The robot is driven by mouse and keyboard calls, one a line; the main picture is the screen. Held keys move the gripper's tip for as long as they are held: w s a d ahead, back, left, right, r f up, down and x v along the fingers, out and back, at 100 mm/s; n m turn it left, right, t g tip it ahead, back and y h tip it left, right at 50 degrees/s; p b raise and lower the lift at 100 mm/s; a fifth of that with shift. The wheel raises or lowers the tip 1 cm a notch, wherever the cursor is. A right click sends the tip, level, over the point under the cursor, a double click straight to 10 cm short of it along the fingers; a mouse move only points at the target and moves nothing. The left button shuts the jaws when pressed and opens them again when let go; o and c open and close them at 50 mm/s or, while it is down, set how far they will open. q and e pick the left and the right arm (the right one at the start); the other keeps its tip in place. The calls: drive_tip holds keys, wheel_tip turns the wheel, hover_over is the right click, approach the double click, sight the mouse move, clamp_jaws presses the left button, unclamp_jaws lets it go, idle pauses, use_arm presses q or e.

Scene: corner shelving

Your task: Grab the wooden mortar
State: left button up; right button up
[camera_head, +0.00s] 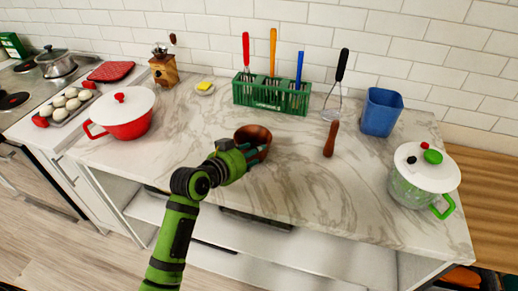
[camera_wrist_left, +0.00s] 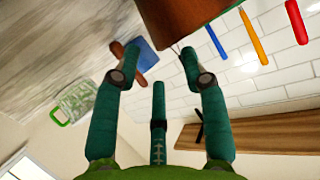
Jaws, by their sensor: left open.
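The wooden mortar (camera_head: 254,134) is a reddish-brown bowl standing on the marble counter near its front edge. My left gripper (camera_head: 251,156) is at the near side of the mortar, with its fingers close against it and hiding part of its lower side. In the left wrist view the mortar (camera_wrist_left: 190,15) fills the top edge, beyond the spread fingertips of the gripper (camera_wrist_left: 158,63). The gripper is open, with nothing between its fingers. I cannot tell whether a finger touches the mortar. My right gripper is not in view.
A brown pestle (camera_head: 331,139) stands to the right of the mortar. A green basket (camera_head: 271,98) and a whisk (camera_head: 335,95) are behind. A red pot (camera_head: 122,116) is left; a blue container (camera_head: 381,112) and white-lidded pot (camera_head: 421,180) are right. Counter around the mortar is clear.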

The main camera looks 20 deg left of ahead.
use_arm(q)
drive_tip(key=p+x, duration=0.1)
drive_tip(key=x, duration=0.4)
drive_tip(key=shift+w+d+f+p, duration=0.2)
drive_tip(key=shift+p, duration=0.15)
drive_tip(key=shift+w+d+f, duration=0.1)
drive_tip(key=shift+w+f, duration=0.1)
drive_tip(key=shift+w, duration=0.05)
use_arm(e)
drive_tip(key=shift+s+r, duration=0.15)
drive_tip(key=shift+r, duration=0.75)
use_arm(q)
clamp_jaws()
drive_tip(key=shift+r, duration=0.1)
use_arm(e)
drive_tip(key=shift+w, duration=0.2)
